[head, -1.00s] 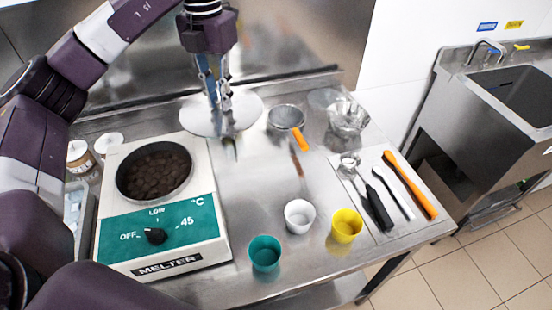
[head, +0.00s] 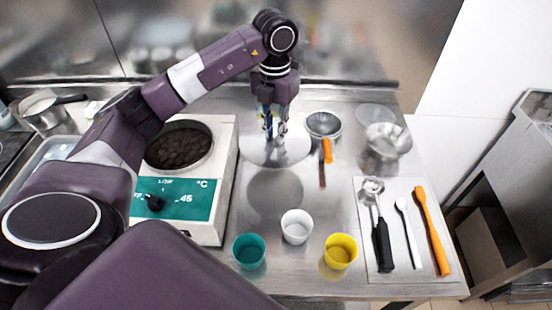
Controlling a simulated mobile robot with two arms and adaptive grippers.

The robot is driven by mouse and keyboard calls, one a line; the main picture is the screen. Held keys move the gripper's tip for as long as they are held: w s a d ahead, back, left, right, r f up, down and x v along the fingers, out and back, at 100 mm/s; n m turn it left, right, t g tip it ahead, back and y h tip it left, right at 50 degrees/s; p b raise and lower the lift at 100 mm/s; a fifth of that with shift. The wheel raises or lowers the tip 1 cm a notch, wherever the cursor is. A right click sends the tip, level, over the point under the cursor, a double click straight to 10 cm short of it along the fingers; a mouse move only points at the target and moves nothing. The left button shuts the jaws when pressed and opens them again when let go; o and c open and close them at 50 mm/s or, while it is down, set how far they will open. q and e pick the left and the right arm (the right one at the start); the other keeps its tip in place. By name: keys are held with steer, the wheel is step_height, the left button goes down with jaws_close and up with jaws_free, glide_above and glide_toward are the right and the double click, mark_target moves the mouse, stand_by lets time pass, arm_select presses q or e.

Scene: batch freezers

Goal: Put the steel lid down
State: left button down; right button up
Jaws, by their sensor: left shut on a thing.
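The round steel lid (head: 296,154) is behind the cups, to the right of the melter, in the head view. It looks level and close over the steel table (head: 325,195), with a dark round patch on the tabletop in front of it. My left gripper (head: 275,136) points down at the lid's middle and is shut on it; the grip itself is partly hidden by the fingers. Whether the lid touches the table is hard to tell. The melter (head: 228,165) has its pot open, with dark chocolate pieces (head: 180,148) inside. My right gripper is not in view.
A sieve with an orange handle (head: 327,150) lies just right of the lid. Glass bowls (head: 388,142) stand farther right. Teal (head: 249,251), white (head: 296,227) and yellow (head: 340,251) cups stand in front. A mat (head: 370,215) with several utensils is at the right.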

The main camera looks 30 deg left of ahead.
mark_target(275, 150)
arm_select(q)
step_height(275, 150, down, 7)
steer(key=shift+r+p, duration=0.1)
steer(key=shift+p, duration=0.55)
step_height(275, 150, down, 4)
steer(key=shift+d+r+p, duration=0.1)
steer(key=shift+r+p, duration=0.15)
steer(key=shift+p, duration=0.2)
steer(key=shift+f, duration=0.25)
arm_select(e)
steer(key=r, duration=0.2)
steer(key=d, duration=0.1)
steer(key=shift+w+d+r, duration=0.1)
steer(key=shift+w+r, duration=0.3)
arm_select(q)
steer(key=shift+f, duration=0.2)
steer(key=c, duration=1.8)
jaws_free()
steer(key=shift+c, duration=0.2)
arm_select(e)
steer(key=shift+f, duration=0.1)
arm_select(q)
steer(key=shift+r, duration=0.15)
